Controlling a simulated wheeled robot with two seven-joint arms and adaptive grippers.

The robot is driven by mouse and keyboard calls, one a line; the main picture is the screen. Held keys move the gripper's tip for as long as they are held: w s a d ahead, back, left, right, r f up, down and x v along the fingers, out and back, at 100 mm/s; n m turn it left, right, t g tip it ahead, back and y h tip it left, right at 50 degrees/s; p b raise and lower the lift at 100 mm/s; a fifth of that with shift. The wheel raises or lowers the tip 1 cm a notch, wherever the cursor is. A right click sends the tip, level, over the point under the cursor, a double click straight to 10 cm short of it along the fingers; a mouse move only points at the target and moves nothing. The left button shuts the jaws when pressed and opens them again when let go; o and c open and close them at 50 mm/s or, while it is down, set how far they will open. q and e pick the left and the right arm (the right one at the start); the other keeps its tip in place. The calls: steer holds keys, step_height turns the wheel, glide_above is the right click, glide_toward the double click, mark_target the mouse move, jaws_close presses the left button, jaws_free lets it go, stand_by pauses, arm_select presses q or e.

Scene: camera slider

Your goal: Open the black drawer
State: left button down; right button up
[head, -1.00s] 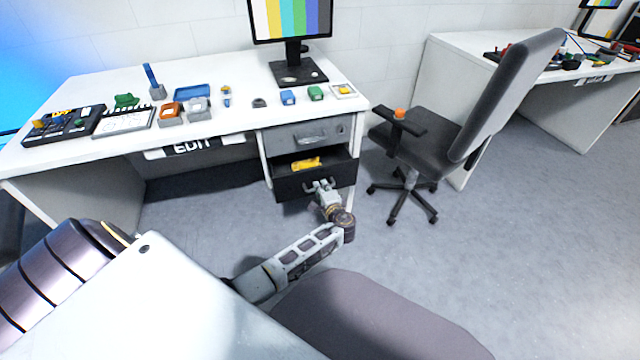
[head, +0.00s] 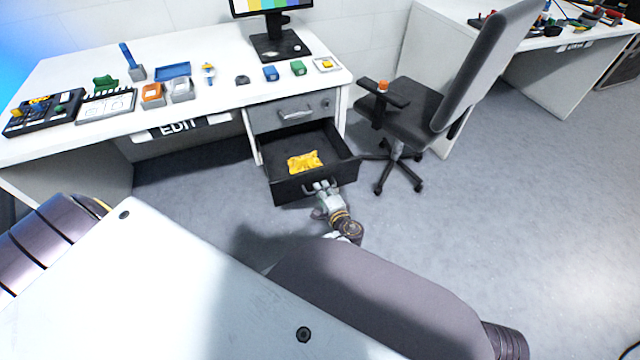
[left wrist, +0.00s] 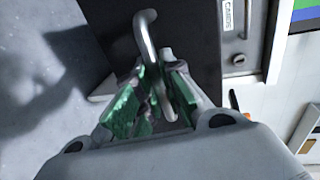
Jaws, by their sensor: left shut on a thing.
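The black drawer (head: 306,186) under the white desk is pulled well out, and its inside shows in the head view. A crumpled yellow thing (head: 304,161) lies in it. My left gripper (head: 322,190) is at the drawer's front, shut on its handle. In the left wrist view, the green-padded fingers of the left gripper (left wrist: 158,100) close around the metal handle (left wrist: 147,38) on the dark drawer front (left wrist: 185,35). My right gripper is not in view.
Above the black drawer is a closed grey drawer (head: 292,114) with its own handle. An office chair (head: 420,105) stands close to the right of the drawer. The desk top (head: 215,65) carries a monitor and several small items. Open floor lies in front.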

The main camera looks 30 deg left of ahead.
arm_select(q)
steer(key=c, duration=1.5)
jaws_free()
steer(key=shift+c, duration=0.2)
steer(key=shift+r, duration=0.1)
